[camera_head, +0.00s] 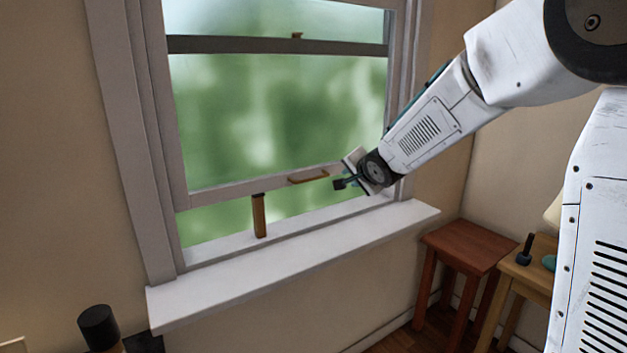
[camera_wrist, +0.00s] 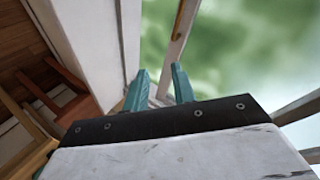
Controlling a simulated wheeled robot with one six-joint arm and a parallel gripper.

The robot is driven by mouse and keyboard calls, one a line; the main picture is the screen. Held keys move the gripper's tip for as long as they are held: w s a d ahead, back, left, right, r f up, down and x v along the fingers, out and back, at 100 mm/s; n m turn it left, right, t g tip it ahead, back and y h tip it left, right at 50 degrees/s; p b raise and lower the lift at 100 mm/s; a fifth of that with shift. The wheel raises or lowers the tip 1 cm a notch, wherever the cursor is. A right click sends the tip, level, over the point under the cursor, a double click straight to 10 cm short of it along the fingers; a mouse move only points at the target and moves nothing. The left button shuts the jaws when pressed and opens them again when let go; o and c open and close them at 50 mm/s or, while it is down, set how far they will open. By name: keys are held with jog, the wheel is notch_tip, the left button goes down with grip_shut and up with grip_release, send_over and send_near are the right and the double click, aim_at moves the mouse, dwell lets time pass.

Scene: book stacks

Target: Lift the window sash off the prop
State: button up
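The lower window sash (camera_head: 235,191) is raised, its bottom rail resting on or just above an upright wooden prop (camera_head: 259,216) that stands on the sill. A small brown handle (camera_head: 308,176) is fixed to the bottom rail, right of the prop. My gripper (camera_head: 340,184) is just right of the handle, near the window's right side, apart from the handle as far as I can tell. In the wrist view, the gripper's two teal fingers (camera_wrist: 160,82) are spread with a gap and hold nothing. The prop is not recognisable there.
A white sill (camera_head: 300,262) juts out below the window. A reddish stool (camera_head: 468,246) and a lighter wooden table (camera_head: 535,271) with small items stand at the right. A dark cylinder-topped object (camera_head: 98,326) is at the lower left. The space before the window's left half is clear.

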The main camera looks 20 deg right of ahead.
aim_at(314, 179)
jog(key=w+a+f+m+y, duration=0.1)
jog(key=w+a+f, duration=0.1)
jog(key=w, duration=0.3)
jog(key=w+a+f+m+t+y, duration=0.1)
jog(key=w+a+f+y, duration=0.1)
jog(key=w, duration=0.4)
jog(key=w+a+f+t+y, duration=0.1)
jog(key=w+a+f, duration=0.1)
jog(key=w, duration=0.4)
jog(key=shift+w+a+f+m+y, duration=0.1)
jog(key=shift+w+f+m+y, duration=0.05)
jog(key=shift+f+m+y, duration=0.2)
grip_shut()
